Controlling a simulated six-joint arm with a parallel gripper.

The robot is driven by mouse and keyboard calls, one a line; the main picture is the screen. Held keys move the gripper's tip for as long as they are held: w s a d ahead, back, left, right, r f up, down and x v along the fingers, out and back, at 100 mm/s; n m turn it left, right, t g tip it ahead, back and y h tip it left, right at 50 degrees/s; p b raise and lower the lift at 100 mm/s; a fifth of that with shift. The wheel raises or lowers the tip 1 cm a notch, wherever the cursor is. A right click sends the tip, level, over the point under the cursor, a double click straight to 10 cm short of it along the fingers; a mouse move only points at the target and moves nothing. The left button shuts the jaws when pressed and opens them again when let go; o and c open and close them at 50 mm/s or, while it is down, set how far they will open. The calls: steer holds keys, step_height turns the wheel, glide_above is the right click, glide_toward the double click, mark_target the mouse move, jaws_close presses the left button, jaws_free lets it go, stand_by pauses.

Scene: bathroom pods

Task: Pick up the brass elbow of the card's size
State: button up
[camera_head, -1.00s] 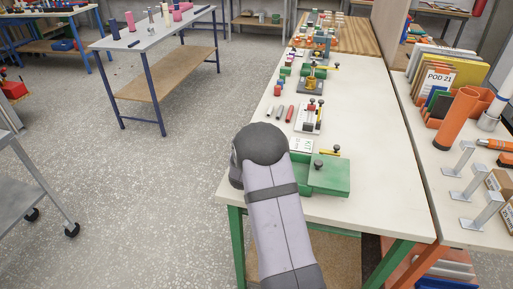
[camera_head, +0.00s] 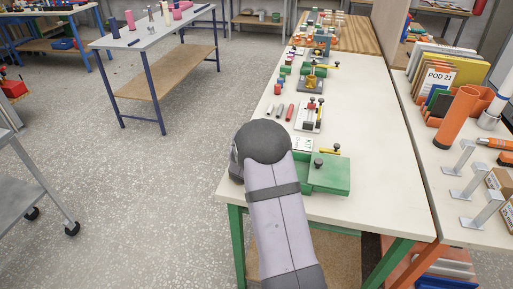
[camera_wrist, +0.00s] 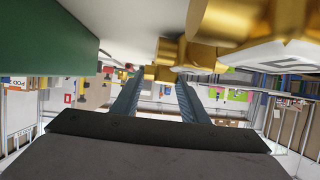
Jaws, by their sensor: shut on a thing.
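In the wrist view my gripper (camera_wrist: 158,92) has its two fingers pointing up the picture, with a brass elbow (camera_wrist: 168,56) at their tips. The fingers are shut on this elbow, though its far side is hard to make out. A larger-looking brass piece (camera_wrist: 232,18) is close to the camera at the upper right, beside a white printed piece (camera_wrist: 275,56). In the head view my arm hides the gripper and the brass parts.
A green box (camera_head: 329,174) with a black knob stands right of my arm on the white bench (camera_head: 375,205). Beyond it are a clamp fixture (camera_head: 311,116), red and grey cylinders (camera_head: 290,112) and more fixtures. An orange tube (camera_head: 456,118) stands on the right-hand bench. The bench's right strip is clear.

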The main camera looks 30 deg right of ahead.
step_height(320, 180, up, 9)
steer(key=shift+f, duration=0.2)
